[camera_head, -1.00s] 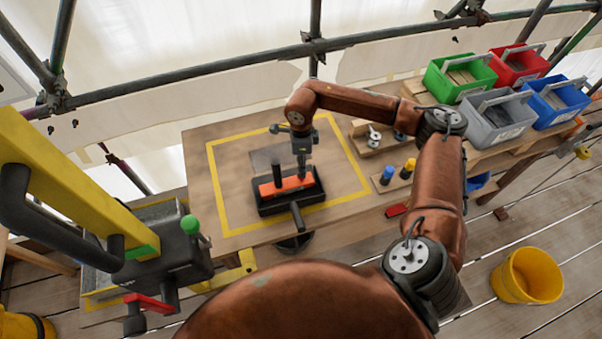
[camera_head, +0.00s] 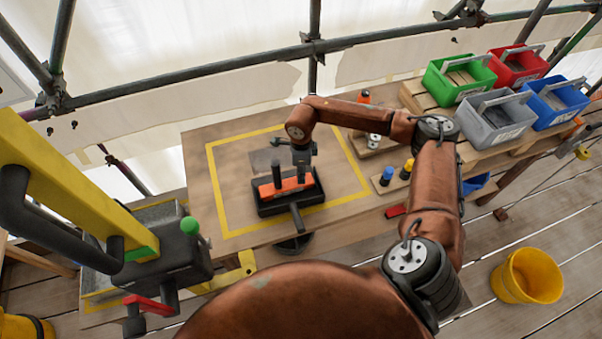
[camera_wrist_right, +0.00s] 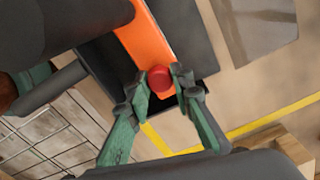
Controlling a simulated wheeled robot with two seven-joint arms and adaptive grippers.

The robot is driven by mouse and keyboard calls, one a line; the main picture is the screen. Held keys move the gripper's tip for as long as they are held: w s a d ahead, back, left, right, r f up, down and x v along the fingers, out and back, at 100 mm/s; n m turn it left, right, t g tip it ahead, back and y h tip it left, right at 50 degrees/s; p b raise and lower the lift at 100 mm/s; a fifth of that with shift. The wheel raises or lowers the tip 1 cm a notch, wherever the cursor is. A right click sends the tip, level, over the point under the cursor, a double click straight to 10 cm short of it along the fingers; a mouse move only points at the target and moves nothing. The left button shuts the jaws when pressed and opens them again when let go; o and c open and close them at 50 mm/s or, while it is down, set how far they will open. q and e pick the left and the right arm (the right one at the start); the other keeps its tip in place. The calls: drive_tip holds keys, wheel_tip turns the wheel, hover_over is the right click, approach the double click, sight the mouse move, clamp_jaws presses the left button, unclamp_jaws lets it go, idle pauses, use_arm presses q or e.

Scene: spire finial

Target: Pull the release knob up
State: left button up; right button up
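A small round red knob (camera_wrist_right: 159,78) shows in the right wrist view, at the end of an orange bar (camera_wrist_right: 148,30). The bar also shows in the head view (camera_head: 287,187), lying in a black tray-like base (camera_head: 266,210) with an upright black post (camera_head: 276,173). My right gripper (camera_head: 302,172) is over the bar's right end, pointing down. In the right wrist view its teal fingers (camera_wrist_right: 162,88) stand on both sides of the knob, very close to it. I cannot tell whether they touch or press it. My left gripper is not in view.
A yellow frame (camera_head: 70,190) with black handles and a green ball knob (camera_head: 190,225) stands left. Blue and yellow topped pieces (camera_head: 387,175) are right of the base. Coloured bins (camera_head: 497,120) are at back right. A yellow bucket (camera_head: 527,276) is on the floor. Yellow tape (camera_head: 215,190) outlines the work area.

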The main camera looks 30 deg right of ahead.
clamp_jaws()
